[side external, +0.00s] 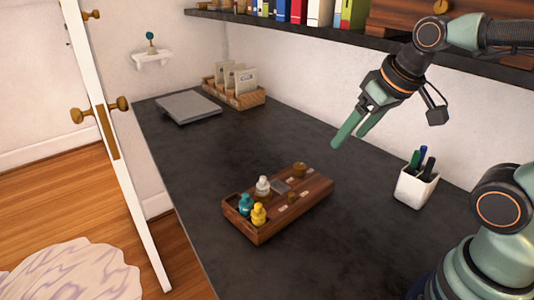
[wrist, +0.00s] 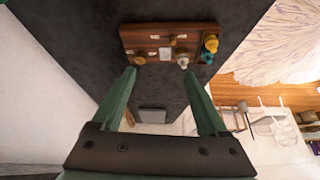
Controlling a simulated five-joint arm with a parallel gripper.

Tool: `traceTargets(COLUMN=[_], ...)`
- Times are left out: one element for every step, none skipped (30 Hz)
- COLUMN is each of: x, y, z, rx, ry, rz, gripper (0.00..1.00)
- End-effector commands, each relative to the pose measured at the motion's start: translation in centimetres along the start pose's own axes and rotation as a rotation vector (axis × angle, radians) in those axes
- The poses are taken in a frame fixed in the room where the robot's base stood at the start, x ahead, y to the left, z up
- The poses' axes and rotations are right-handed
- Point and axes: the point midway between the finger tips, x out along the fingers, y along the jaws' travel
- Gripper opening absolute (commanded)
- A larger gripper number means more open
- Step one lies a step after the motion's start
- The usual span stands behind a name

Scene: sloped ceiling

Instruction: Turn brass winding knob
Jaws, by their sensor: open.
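A wooden box (side external: 315,190) lies on the dark desk; it shows upside down at the top of the wrist view (wrist: 152,31). A round brass knob (side external: 299,169) sits on its far end, near the left fingertip in the wrist view (wrist: 139,60). A smaller brass piece (side external: 292,197) sits at its near edge. A white figure (side external: 263,185) stands on a brass round. Teal (side external: 246,204) and yellow (side external: 259,214) figures stand in the end compartment. My gripper (side external: 351,140) is open and empty, above the desk and apart from the box. Which brass piece winds is unclear.
A white pen cup (side external: 416,187) stands to the right of the box. A grey flat slab (side external: 188,107) and a wooden card rack (side external: 234,92) are at the back. A shelf with books (side external: 320,12) runs above. The desk around the box is clear.

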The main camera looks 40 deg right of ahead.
Motion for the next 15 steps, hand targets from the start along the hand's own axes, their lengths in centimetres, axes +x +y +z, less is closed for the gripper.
traceTargets(x=[0.1,0.1,0.3,0.4,0.6,0.8,1.1,1.3,1.7,2.1,2.5,3.0,3.5,4.0,4.6], y=[0.1,0.2,0.3,0.4,0.5,0.6,0.8,0.9,1.1,1.2,1.3,1.5,1.7,1.9,2.1], z=[-0.8,-1.2,-2.0,-2.6,-3.2,-4.0,-4.6,-5.3,-6.0,-6.6,-7.2,-7.9,-8.4,-8.9,-9.6], rx=[0.051,0.089,0.146,0.193,0.241,0.307,0.355,0.404,0.468,0.516,0.563,0.628,0.677,0.724,0.788], ry=[-0.020,-0.032,-0.050,-0.064,-0.078,-0.098,-0.112,-0.125,-0.142,-0.155,-0.168,-0.184,-0.197,-0.208,-0.224], rz=[0.004,0.007,0.012,0.017,0.023,0.032,0.039,0.047,0.057,0.067,0.076,0.090,0.101,0.112,0.129], gripper=[0.77,0.77,0.77,0.77,0.77,0.77,0.77,0.77,0.77,0.77,0.77,0.77,0.77,0.77,0.77])
